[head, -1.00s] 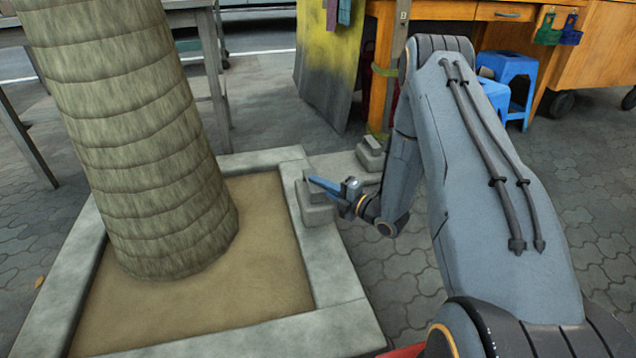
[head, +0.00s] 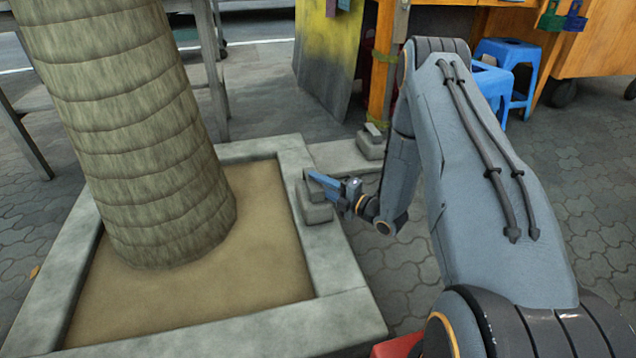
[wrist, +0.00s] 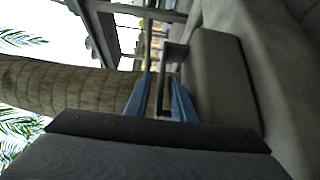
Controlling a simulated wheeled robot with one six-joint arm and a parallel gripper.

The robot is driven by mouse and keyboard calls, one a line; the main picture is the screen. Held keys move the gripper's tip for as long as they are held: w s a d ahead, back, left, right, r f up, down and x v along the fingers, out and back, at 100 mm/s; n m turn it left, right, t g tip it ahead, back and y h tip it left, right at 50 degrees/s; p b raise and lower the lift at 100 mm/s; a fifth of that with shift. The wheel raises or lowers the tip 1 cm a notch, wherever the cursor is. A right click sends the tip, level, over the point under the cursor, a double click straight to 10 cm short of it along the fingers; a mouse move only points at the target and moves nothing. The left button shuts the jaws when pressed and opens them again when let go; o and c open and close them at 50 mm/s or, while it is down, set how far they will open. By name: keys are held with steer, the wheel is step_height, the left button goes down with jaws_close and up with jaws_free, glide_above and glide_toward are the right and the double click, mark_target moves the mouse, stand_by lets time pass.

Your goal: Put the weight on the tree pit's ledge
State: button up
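A thick tree trunk (head: 150,150) rises from the sandy pit, left of the gripper. A similar grey block (head: 371,142) stands by the orange post. Blue stools (head: 505,70) stand at the back right. The ledge's near right stretch is bare.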

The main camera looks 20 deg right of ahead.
steer(key=shift+s+d+r, duration=0.1)
steer(key=p+v, duration=0.5)
steer(key=v, duration=0.6)
steer(key=shift+s+d, duration=0.2)
steer(key=shift+s, duration=0.1)
